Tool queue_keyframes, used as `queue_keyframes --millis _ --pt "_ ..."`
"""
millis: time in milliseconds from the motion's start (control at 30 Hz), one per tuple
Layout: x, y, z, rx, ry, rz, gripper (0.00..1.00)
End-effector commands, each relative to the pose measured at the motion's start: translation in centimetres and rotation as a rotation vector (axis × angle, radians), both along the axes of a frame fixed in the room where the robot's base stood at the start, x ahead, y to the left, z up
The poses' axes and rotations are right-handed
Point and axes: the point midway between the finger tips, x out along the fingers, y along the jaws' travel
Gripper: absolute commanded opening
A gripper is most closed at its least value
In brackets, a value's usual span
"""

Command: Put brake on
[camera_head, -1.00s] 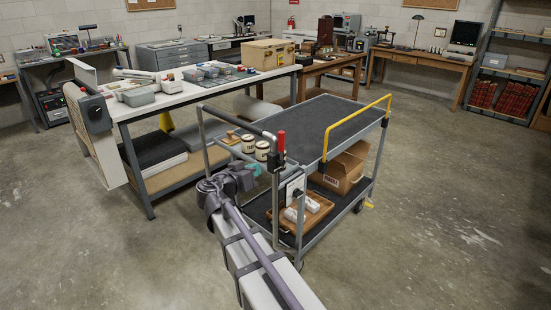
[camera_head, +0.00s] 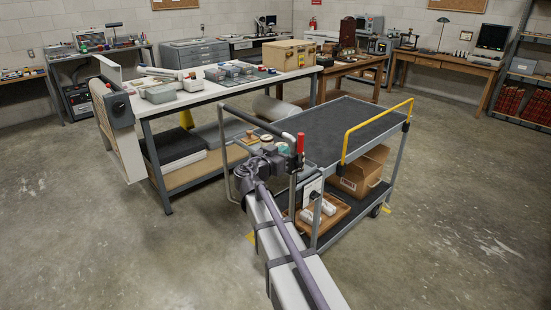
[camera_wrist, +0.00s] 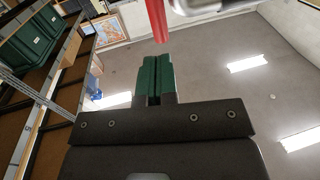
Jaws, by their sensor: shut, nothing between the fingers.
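A cart with a grey top (camera_head: 335,128) stands in the middle of the head view. A red brake lever (camera_head: 300,143) stands upright on a black mount at the near end of its grey push handle (camera_head: 262,122). My gripper (camera_head: 284,148) is just left of the lever, at about the height of its lower part. In the wrist view my green fingertips (camera_wrist: 154,78) are shut with nothing between them. The red lever (camera_wrist: 157,20) shows just beyond them; whether they touch it I cannot tell.
The lower shelf holds a cardboard box (camera_head: 362,172) and a wooden tray (camera_head: 335,214). A long white worktable (camera_head: 185,103) stands close behind on the left. The floor at right is clear.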

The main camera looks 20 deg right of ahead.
Motion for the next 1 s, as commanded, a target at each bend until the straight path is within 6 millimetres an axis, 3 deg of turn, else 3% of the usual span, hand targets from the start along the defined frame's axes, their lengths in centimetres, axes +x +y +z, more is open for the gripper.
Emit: queue_keyframes --millis 200,400,800,1000 --pt "2.4 -4.0 0.0 0.000 0.000 -0.002 0.00" --pt "3.2 -5.8 0.0 0.000 0.000 0.000 0.00" --pt "3.3 -5.9 0.0 0.002 0.001 0.001 0.00" --pt "3.9 -4.8 0.4 0.031 0.010 0.020 0.00"
